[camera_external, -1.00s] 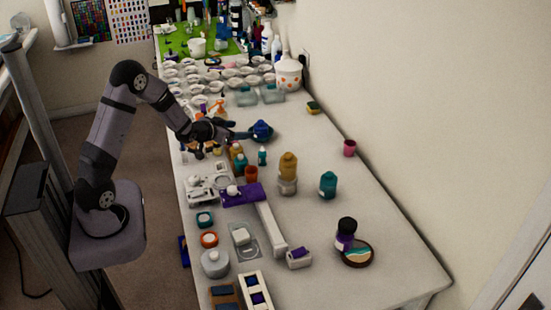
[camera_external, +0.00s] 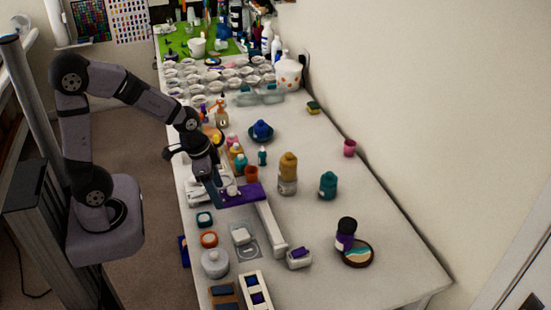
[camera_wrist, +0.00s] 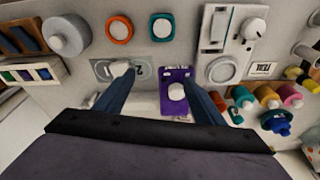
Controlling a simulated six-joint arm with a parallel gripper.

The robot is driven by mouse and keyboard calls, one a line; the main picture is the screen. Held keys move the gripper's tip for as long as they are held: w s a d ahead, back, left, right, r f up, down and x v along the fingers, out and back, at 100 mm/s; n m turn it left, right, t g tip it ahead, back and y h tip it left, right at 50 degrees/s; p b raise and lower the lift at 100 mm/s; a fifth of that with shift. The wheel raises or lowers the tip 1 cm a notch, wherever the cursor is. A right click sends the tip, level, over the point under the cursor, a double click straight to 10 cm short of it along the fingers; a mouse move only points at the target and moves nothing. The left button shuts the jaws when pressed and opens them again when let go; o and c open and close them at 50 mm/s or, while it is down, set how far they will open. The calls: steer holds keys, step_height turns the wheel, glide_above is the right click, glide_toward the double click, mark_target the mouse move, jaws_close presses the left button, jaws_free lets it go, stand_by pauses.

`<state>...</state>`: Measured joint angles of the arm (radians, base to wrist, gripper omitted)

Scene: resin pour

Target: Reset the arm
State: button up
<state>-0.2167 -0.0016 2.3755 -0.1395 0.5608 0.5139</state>
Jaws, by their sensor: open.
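My gripper (camera_external: 215,188) points down over the left side of the table, above the purple-topped device (camera_external: 241,195). In the wrist view my gripper (camera_wrist: 163,95) shows two dark blue fingers spread apart with nothing held between them. The purple part with a white knob (camera_wrist: 176,92) lies below and between the fingers in that view. My arm is bent, with its forearm sloping down to the right from a raised elbow.
A blue bowl-like object (camera_external: 261,131) stands right of the arm. Yellow (camera_external: 288,168) and teal (camera_external: 328,185) bottles stand mid-table. A round grey container (camera_external: 215,263) is at the front left. Several white cups crowd the back. The right table side is mostly clear.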

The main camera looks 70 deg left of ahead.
steer(key=s+d+f+g, duration=0.1)
steer(key=s, duration=0.2)
steer(key=s+d+f+n+b, duration=0.1)
steer(key=s+d, duration=0.1)
steer(key=s, duration=0.1)
steer(key=s+d+f+n+g+b, duration=0.1)
steer(key=s+d+f, duration=0.1)
steer(key=s, duration=0.2)
steer(key=shift+d+g, duration=0.1)
steer(key=shift+g, duration=0.2)
